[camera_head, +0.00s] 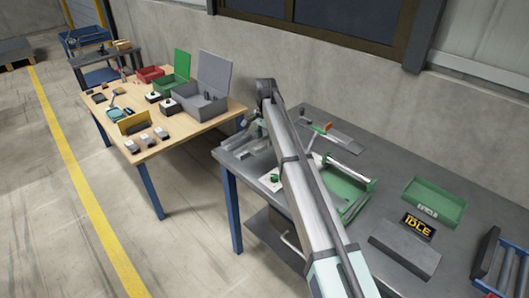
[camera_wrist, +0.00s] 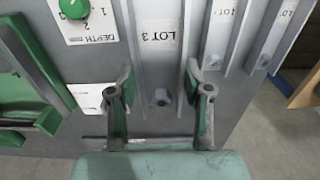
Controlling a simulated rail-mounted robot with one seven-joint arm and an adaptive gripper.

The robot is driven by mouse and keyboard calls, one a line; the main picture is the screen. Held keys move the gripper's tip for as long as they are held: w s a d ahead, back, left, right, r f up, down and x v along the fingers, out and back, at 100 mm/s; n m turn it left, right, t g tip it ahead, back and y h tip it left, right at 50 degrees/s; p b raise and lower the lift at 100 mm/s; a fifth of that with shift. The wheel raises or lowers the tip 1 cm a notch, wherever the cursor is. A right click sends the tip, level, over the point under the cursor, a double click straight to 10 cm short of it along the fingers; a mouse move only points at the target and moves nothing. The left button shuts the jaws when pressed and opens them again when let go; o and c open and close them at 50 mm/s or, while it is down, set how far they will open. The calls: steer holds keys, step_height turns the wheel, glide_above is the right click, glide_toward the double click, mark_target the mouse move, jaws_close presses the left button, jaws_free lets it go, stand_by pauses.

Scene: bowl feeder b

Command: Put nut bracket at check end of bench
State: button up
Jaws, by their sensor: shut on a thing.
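In the wrist view my gripper (camera_wrist: 159,80) is shut with its two fingers well apart, and a grey piece with a small round nut (camera_wrist: 160,98) lies between them. I take this as the nut bracket. Its outline blends with the grey surface behind, so its edges and any gap below are unclear. A "LOT 3" label (camera_wrist: 160,38) lies just beyond the fingertips, between grey rails (camera_wrist: 218,40).
A green knob (camera_wrist: 74,8) with a "DEPTH" label is left of the fingers. On the grey bench are a green fixture (camera_head: 348,188), a green tray (camera_head: 435,203) and an "IDLE" display (camera_head: 418,226). A wooden table (camera_head: 195,127) with boxes stands left, across a gap.

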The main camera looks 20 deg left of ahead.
mark_target(265, 160)
steer(key=shift+f+p, duration=0.8)
steer(key=shift+f, duration=3.15)
steer(key=shift+f, duration=0.15)
steer(key=o, duration=1.2)
step_height(265, 160, up, 12)
steer(key=b, duration=0.2)
steer(key=shift+r+b, duration=0.2)
steer(key=shift+b, duration=0.2)
